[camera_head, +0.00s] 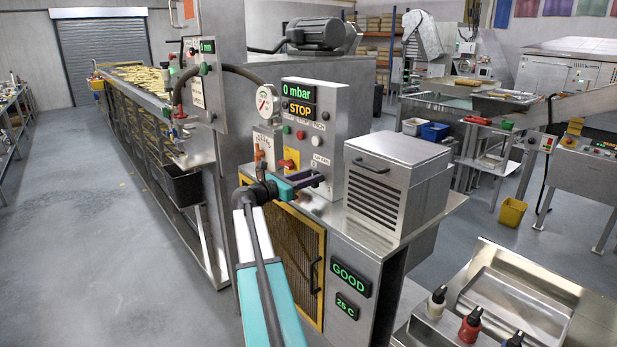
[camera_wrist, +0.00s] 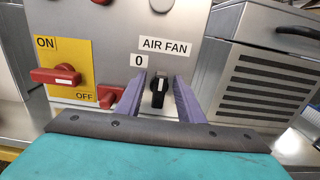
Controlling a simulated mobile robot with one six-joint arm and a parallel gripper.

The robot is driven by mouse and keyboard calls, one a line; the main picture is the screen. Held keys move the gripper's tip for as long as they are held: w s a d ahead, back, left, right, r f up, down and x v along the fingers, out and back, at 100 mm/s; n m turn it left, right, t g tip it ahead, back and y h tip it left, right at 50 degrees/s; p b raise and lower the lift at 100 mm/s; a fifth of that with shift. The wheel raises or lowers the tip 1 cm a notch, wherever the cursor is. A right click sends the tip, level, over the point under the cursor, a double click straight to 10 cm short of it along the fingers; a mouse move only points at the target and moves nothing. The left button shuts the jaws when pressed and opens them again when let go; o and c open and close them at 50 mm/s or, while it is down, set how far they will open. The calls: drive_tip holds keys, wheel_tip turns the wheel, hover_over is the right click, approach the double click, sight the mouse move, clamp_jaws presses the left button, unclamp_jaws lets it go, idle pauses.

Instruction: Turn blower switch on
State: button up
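The blower switch is a black rotary knob (camera_wrist: 159,90) under the "AIR FAN" label (camera_wrist: 166,45) on the grey panel. Its white mark stands upright, below the "0". My gripper (camera_wrist: 160,78) has its two purple fingers on either side of the knob, with gaps visible beside it. It is open, and no contact shows. In the head view my gripper (camera_head: 316,180) is at the lower part of the control box (camera_head: 334,125), and the knob is hard to make out there. The box display (camera_head: 300,93) reads "0 mbar" and the one below it (camera_head: 301,109) "STOP".
A red ON/OFF handle (camera_wrist: 58,76) on a yellow plate is left of my gripper, with another red handle (camera_wrist: 120,97) close to the left finger. A louvred metal box (camera_head: 396,185) stands close on the right. A "GOOD" display (camera_head: 350,279) is below.

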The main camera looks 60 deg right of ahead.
clamp_jaws()
drive_tip(key=shift+a, duration=0.15)
